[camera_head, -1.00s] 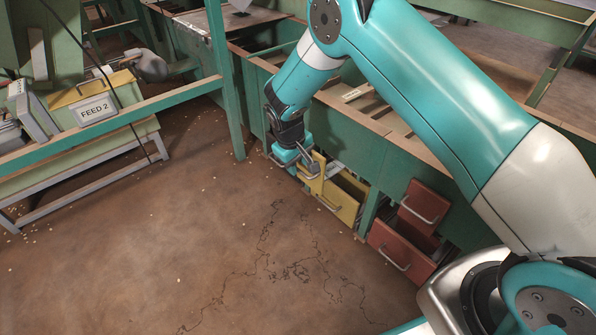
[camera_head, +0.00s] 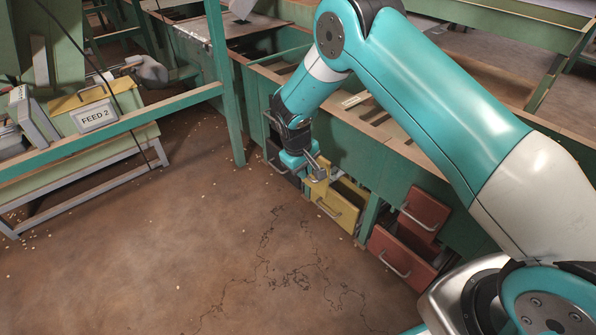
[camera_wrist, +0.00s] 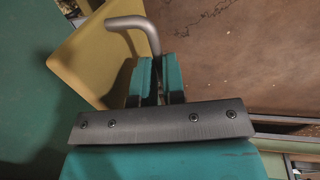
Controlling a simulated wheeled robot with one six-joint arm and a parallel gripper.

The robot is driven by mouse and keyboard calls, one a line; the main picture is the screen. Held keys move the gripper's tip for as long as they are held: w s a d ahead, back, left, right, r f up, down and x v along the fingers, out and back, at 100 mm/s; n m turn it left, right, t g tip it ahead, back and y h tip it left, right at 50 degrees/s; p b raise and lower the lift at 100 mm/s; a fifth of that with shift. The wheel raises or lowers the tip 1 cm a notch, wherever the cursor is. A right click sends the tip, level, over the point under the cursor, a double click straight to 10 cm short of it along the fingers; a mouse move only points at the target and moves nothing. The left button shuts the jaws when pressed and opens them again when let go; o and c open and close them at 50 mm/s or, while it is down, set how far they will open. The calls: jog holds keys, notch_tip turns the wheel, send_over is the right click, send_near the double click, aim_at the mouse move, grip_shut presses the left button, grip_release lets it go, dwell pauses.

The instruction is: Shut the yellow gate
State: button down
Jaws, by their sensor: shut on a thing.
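The yellow gate (camera_head: 319,187) is a flat panel at the low front of the green hopper row, standing out from the opening. In the wrist view the yellow gate (camera_wrist: 92,62) lies left of the fingers. Its grey bent bar handle (camera_wrist: 128,22) runs down to between my fingertips. My gripper (camera_head: 319,174) is shut on this handle; in the wrist view my gripper (camera_wrist: 158,75) hides the handle's lower end. A lower yellow front (camera_head: 340,206) with its own handle sits just right of the gate.
Red fronts with handles, an upper (camera_head: 425,208) and a lower (camera_head: 400,254), stand to the right. A dark front (camera_head: 277,156) is on the left. A green post (camera_head: 228,100) and the FEED 2 box (camera_head: 97,115) stand further left. The brown floor in front is clear.

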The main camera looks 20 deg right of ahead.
jog(key=w+d+p, duration=0.1)
jog(key=w+d, duration=0.3)
jog(key=d, duration=0.6)
jog(key=shift+w, duration=0.1)
jog(key=c, duration=1.2)
grip_release()
jog(key=shift+d, duration=0.1)
jog(key=shift+a, duration=0.2)
jog(key=s+a+b, duration=0.2)
jog(key=s+a, duration=0.3)
jog(key=a, duration=0.7)
jog(key=s+a+r+p, duration=0.1)
jog(key=r+p, duration=0.5)
jog(key=r, duration=0.8)
jog(key=s+a+r+y+p, duration=0.1)
jog(key=r+p, duration=0.6)
jog(key=r, duration=0.8)
jog(key=shift+s+a, duration=0.6)
jog(key=shift+s, duration=0.6)
